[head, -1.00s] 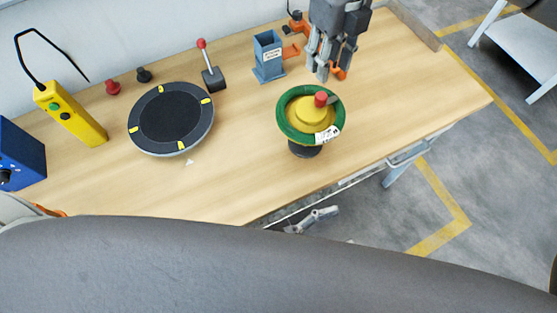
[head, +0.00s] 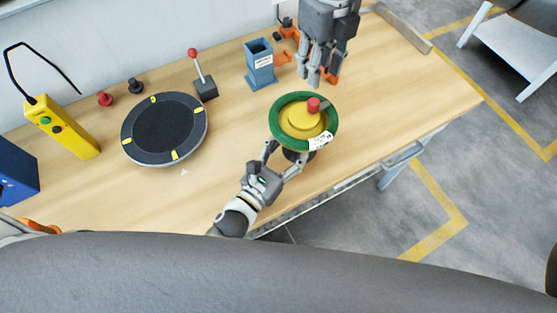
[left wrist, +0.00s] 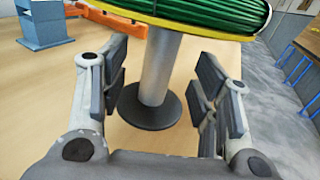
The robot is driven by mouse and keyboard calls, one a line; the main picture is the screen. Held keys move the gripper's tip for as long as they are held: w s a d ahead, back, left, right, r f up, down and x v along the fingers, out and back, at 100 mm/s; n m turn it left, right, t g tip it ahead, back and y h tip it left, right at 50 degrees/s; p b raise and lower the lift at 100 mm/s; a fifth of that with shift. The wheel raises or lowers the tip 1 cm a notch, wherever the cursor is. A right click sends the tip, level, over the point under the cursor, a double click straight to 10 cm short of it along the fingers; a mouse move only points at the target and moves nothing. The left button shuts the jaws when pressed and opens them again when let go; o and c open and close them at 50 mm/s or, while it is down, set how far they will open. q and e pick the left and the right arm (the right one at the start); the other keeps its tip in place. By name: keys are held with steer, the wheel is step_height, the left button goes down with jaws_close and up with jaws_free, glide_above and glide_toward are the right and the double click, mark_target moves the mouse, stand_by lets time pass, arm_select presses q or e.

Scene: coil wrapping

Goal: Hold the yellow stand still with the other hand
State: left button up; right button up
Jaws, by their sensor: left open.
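The yellow stand (head: 303,118) has a green coil (head: 277,122) around its top, a red knob (head: 313,104) and a white label. In the left wrist view its grey post (left wrist: 160,68) rises from a round dark base (left wrist: 149,106). My left gripper (head: 283,158) is at the near side of the stand, below the coil. In the left wrist view the left gripper (left wrist: 160,92) is open, with one finger on each side of the post and gaps visible. My right gripper (head: 318,78) hangs above and behind the stand, its fingers apart with nothing seen between them.
A blue holder (head: 260,66) stands behind the stand, with orange parts beside it. A lever box (head: 205,88), a black turntable (head: 165,130) and a yellow control box (head: 63,128) lie to the left. The table's front edge is close to the stand. Table right of the stand is clear.

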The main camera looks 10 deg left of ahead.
arm_select(q)
steer(key=shift+x, duration=2.15)
jaws_close()
